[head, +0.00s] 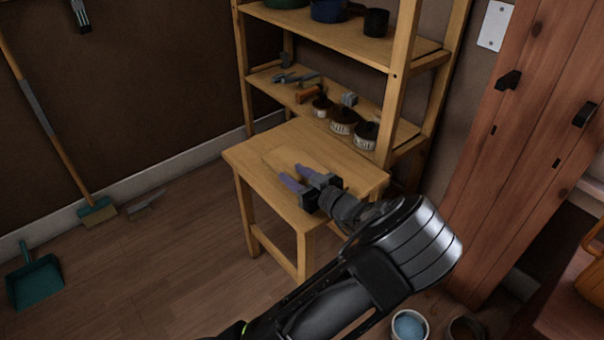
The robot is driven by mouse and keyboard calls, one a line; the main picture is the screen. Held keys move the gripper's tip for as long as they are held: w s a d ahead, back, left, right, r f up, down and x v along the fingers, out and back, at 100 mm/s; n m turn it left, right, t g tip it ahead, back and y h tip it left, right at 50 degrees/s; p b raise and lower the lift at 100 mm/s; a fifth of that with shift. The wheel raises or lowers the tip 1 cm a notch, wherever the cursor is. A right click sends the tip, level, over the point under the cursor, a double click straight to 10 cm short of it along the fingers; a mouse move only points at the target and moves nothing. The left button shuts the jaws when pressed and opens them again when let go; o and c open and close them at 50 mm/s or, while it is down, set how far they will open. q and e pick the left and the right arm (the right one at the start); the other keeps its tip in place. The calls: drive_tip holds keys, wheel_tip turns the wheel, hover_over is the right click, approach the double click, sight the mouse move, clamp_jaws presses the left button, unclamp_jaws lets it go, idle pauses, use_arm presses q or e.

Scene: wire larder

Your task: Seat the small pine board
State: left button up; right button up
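A small pine table (340,174) stands in front of a pine shelf rack. A thin, pale outline on its top, near the purple fingers, looks like a small pine board (284,157) lying flat; it is nearly the same colour as the table, so its edges are hard to tell. My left gripper (291,173) is over the table top, its two purple fingers apart with bare wood showing between them. I cannot tell whether the fingertips touch the wood. My wrist hides the table's near right corner. My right gripper is not in view.
The pine rack (397,85) holds tools and labelled jars (344,121) on its lower shelf and dark pots above. A reddish wooden door (530,130) stands at the right. A broom (97,210) and teal dustpan (35,282) are at the left.

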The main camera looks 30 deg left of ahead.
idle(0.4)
use_arm(q)
clamp_jaws()
idle(0.5)
